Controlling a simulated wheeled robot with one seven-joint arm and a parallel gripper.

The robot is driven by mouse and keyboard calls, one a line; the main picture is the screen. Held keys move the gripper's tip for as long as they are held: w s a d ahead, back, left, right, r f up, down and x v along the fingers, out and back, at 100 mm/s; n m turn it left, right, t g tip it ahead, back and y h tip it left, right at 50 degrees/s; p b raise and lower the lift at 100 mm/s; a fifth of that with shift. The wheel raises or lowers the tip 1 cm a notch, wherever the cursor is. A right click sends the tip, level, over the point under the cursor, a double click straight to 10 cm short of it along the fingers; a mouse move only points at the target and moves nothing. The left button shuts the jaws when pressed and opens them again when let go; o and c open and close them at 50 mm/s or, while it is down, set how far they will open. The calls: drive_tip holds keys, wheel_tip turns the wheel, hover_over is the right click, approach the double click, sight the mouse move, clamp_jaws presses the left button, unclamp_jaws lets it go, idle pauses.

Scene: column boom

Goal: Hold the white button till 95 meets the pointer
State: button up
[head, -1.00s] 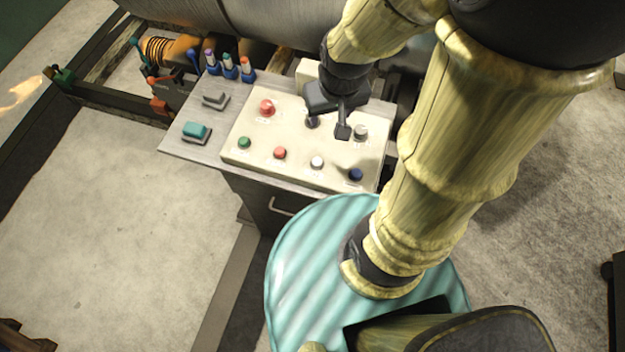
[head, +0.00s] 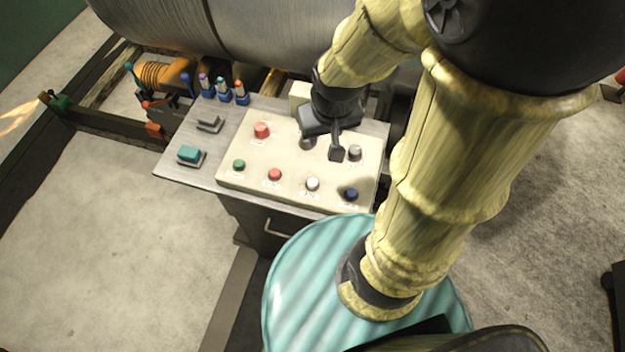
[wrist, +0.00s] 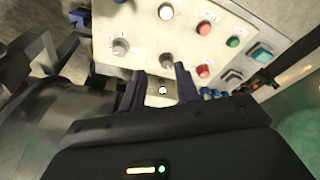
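The white button (head: 312,184) is in the front row of the cream control panel (head: 248,150), between a red and a blue button. It also shows at the top of the wrist view (wrist: 165,12). My gripper (head: 337,153) is over the back right part of the panel, behind the white button and apart from it. In the wrist view its two dark fingers (wrist: 160,88) stand apart, with nothing held between them. A grey knob (wrist: 168,61) shows just beyond the gap. No pointer or number scale can be made out in either view.
A second grey knob (head: 355,152) is beside my fingertip. A teal ribbed drum (head: 300,270) stands in front.

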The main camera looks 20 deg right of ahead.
clamp_jaws()
idle(1.4)
